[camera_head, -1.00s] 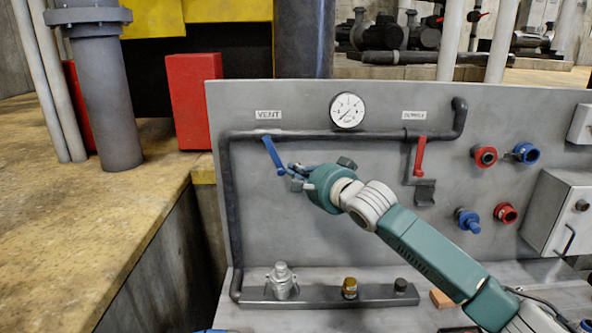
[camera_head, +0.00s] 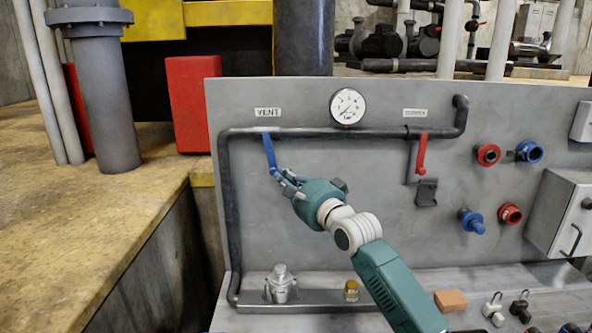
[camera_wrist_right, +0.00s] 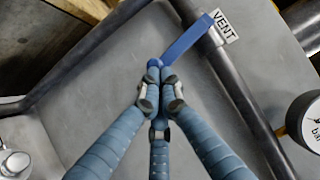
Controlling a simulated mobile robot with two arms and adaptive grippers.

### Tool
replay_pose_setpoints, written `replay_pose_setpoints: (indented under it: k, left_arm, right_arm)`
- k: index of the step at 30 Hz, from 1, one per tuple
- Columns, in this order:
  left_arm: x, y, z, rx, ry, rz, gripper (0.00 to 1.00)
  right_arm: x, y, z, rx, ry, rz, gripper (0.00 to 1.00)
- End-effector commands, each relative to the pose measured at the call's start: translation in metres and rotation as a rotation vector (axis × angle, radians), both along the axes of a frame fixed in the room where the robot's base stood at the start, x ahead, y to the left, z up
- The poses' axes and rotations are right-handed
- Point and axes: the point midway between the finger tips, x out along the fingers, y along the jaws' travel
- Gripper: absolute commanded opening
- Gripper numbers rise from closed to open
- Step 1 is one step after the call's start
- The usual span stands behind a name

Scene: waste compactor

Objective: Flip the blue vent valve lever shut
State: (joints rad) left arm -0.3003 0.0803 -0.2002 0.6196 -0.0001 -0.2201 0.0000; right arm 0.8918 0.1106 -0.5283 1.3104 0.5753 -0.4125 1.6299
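The blue vent lever (camera_head: 269,152) hangs from the dark pipe under the VENT label (camera_head: 267,112). It points almost straight down, its free end slightly to the right. My right gripper (camera_head: 276,174) is at this free end, coming from the lower right. In the right wrist view the lever (camera_wrist_right: 188,40) runs from the pipe to the fingertips of my right gripper (camera_wrist_right: 160,72). The fingers are drawn together and the tips meet at the lever's end. I cannot tell whether they pinch it or only touch it. My left gripper is not in view.
A red lever (camera_head: 421,154) hangs farther right on the same dark pipe (camera_head: 340,132). A pressure gauge (camera_head: 347,106) sits above the pipe between the levers. Red and blue fittings and a grey box (camera_head: 563,215) are at the right. The panel below the vent lever is bare.

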Motion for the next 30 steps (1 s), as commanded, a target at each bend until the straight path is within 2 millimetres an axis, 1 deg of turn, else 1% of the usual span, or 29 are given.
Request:
replay_pose_setpoints:
  k: [7,14,15,17,20,21,30]
  left_arm:
    - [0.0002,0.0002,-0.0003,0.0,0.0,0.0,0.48]
    - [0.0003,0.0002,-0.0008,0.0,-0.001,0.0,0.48]
    - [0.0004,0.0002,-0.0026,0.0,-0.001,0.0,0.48]
    - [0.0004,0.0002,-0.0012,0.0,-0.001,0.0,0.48]
    - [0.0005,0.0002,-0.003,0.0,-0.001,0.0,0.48]
    - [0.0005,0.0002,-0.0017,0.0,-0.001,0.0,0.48]
    - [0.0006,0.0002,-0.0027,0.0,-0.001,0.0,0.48]
  right_arm:
    - [0.0003,-0.0001,0.0023,0.008,-0.005,-0.001,0.0]
    - [0.0002,0.0004,0.002,0.013,-0.004,0.0,0.0]
    - [-0.0002,0.0023,-0.0008,0.022,-0.002,0.001,0.0]
    - [0.0003,0.0007,0.0018,0.019,-0.004,-0.002,0.0]
    - [-0.0001,0.0026,-0.001,0.028,-0.001,0.0,0.0]
    - [0.0002,0.0012,0.0012,0.025,-0.003,-0.001,0.0]
    - [0.0001,0.0032,-0.0003,0.039,-0.002,0.0,0.0]
